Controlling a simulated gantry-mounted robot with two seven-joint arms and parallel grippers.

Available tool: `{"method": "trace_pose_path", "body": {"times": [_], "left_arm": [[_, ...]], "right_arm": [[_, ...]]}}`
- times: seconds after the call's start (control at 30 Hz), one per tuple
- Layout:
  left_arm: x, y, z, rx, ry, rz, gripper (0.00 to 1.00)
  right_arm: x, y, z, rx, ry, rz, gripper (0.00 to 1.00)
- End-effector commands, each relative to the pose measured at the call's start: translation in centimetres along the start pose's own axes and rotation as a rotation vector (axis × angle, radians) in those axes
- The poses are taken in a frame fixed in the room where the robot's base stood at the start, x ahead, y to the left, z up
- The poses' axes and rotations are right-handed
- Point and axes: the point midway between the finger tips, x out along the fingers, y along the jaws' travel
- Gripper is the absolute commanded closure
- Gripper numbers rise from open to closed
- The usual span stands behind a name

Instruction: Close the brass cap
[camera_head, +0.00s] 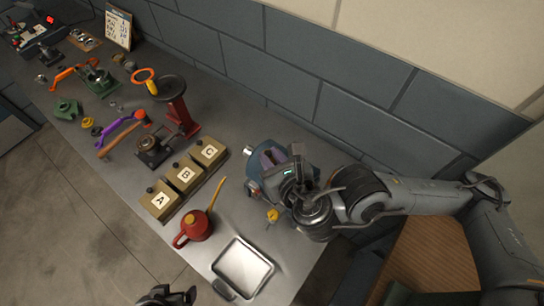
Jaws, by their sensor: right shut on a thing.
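A blue-grey split casing (257,168) with a purplish inner face stands on the bench, right of the lettered boxes. My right gripper (286,190) reaches in from the right and is shut on the casing's near right part; its fingertips are mostly hidden. A small brass-yellow piece (272,215), possibly the brass cap, shows just below the gripper; I cannot tell whether it is attached. My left gripper (168,296) shows only partly at the bottom edge, apart from everything, with its fingers seemingly spread.
Boxes A (159,201), B (185,174) and C (209,151) stand left of the casing. A red oil can (197,227) and metal tray (243,267) lie nearer. A red press (180,110) and several tools fill the far bench. A wall runs behind.

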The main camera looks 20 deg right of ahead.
Motion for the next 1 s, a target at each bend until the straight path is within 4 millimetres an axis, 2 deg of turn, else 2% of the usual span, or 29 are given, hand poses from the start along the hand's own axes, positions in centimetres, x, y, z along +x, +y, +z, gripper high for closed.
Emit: {"method": "trace_pose_path", "body": {"times": [0.03, 0.07, 0.2, 0.23, 0.63, 0.73, 0.9, 1.0], "left_arm": [[0.0, 0.0, 0.0, 0.0, 0.0, 0.0, 0.08], [0.0, 0.0, 0.0, -0.001, 0.001, 0.001, 0.08], [0.0, 0.1, 0.0, -0.004, 0.001, 0.003, 0.08], [0.0, 0.1, 0.0, -0.005, 0.001, 0.004, 0.08], [-0.3, 0.3, -0.2, -0.013, 0.003, 0.01, 0.08], [-0.8, 0.3, -0.4, -0.012, 0.002, 0.01, 0.08], [-0.9, 0.2, -0.3, -0.008, 0.002, 0.007, 0.08], [-1.9, 0.0, -0.6, -0.005, -0.001, 0.004, 0.08]], "right_arm": [[0.1, 0.0, -0.2, -0.002, 0.005, -0.001, 1.0], [0.1, -0.1, -0.2, -0.002, 0.005, -0.001, 0.78], [0.1, -0.1, -0.2, -0.001, 0.004, -0.001, 0.56], [0.1, 0.0, -0.2, -0.001, 0.004, -0.001, 0.53], [-0.4, 0.0, -0.1, 0.0, 0.003, 0.0, 0.53], [-1.3, -0.1, 0.0, -0.001, 0.004, -0.001, 0.53], [-3.7, 0.0, -1.3, -0.001, 0.005, 0.002, 0.53], [-4.5, 0.1, -1.1, -0.005, 0.004, 0.0, 0.53]]}}
